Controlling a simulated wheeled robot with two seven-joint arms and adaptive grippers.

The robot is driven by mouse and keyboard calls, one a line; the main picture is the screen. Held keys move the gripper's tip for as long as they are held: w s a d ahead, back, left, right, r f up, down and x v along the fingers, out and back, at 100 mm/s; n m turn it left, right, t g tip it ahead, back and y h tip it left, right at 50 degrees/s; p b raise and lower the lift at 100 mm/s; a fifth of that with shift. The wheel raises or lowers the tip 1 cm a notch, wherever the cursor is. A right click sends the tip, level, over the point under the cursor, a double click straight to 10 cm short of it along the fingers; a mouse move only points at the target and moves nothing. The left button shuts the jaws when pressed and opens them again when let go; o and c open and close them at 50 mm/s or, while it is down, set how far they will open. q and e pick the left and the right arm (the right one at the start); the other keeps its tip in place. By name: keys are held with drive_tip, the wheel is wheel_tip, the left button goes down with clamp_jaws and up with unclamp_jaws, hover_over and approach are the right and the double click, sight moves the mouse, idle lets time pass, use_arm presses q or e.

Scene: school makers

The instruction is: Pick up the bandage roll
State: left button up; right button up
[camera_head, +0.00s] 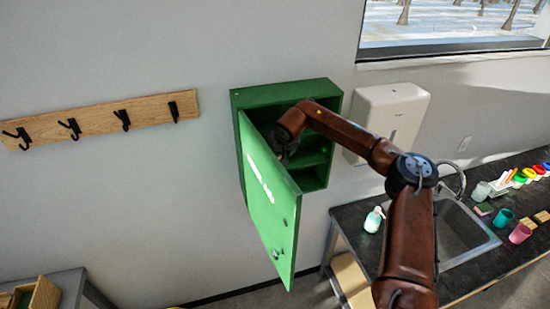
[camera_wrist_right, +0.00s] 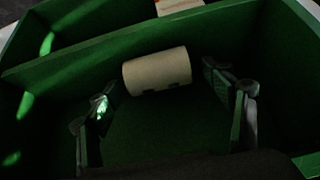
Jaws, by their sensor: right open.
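The bandage roll (camera_wrist_right: 157,71) is a beige cylinder lying on its side on a green shelf inside the cabinet, in the right wrist view. My right gripper (camera_wrist_right: 162,98) is open, with one finger on each side of the roll and the roll a little beyond the fingertips. It does not appear to touch the roll. In the head view my right arm reaches into the green wall cabinet (camera_head: 312,176), whose door (camera_head: 268,200) stands open. The roll is hidden there behind the arm and door. My left gripper is not in view.
A paper towel dispenser (camera_head: 390,115) hangs right of the cabinet. Below right is a counter with a sink (camera_head: 462,232), a soap bottle (camera_head: 374,219) and several paint cups. A hook rail (camera_head: 98,119) is on the left wall. The cabinet's walls and shelf leave little room around my right gripper.

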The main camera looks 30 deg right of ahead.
drive_tip(key=shift+c, duration=0.3)
drive_tip(key=c, duration=1)
drive_tip(key=shift+o, duration=0.2)
